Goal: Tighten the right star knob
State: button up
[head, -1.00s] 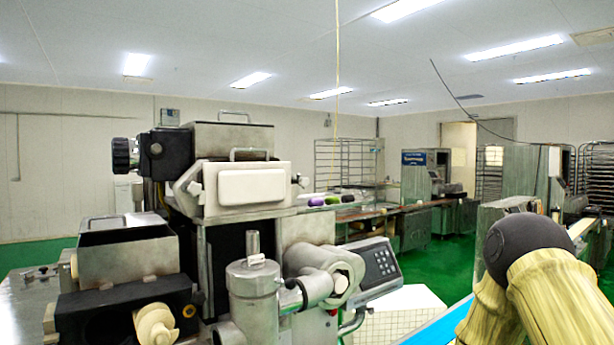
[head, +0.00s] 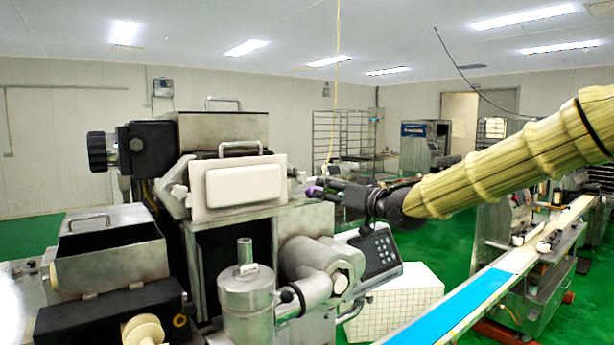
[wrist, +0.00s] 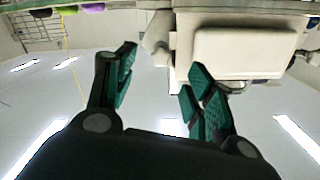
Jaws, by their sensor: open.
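The right star knob (head: 297,186) is a small pale knob at the right side of the white front cover (head: 245,186) on the machine. It also shows in the wrist view (wrist: 157,38), beside the cover's edge. My gripper (head: 325,191) is to the right of the knob in the head view, close to it, with the arm reaching in from the right. In the wrist view, my gripper's (wrist: 160,84) green-padded fingers are apart and empty. The knob appears between and beyond the fingertips. I cannot tell the exact gap, and contact is not visible.
A hopper box (head: 110,245) is at the left. A blue conveyor belt (head: 455,312) runs at the lower right. Open air lies right of the machine.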

aim_at(303, 178)
jog(key=p+x, duration=0.1)
jog(key=x, duration=0.2)
jog(key=r+p+x, duration=0.1)
jog(key=p+x, duration=0.1)
jog(key=x, duration=0.1)
jog(key=r+p+x, duration=0.1)
jog(key=x, duration=0.2)
jog(key=shift+w+p, duration=0.2)
jog(key=shift+p, duration=0.15)
jog(key=shift+x, duration=0.8)
jog(key=shift+a, duration=0.1)
jog(key=shift+s, duration=0.1)
jog(key=shift+f, duration=0.1)
jog(key=c, duration=1)
